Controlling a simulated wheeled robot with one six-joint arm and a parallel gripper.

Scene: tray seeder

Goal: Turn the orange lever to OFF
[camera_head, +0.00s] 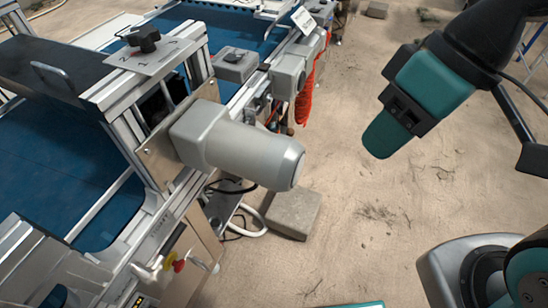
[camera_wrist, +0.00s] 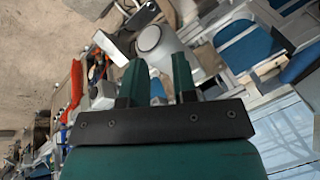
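I cannot make out an orange lever or an OFF mark in either view. An orange-red, coiled-looking thing (camera_head: 305,92) hangs beside the grey boxes on the machine's side; it also shows at the left of the wrist view (camera_wrist: 76,86). I cannot tell whether it belongs to a lever. My gripper (camera_head: 380,138) is in the air to the right of the machine, apart from it. In the wrist view its two teal fingers (camera_wrist: 158,78) stand apart with nothing between them.
A grey motor (camera_head: 240,148) sticks out from the machine's side. A black knob (camera_head: 144,38) sits on a numbered plate. Red and yellow controls (camera_head: 177,264) are low on the frame. A concrete block (camera_head: 293,214) lies on the floor.

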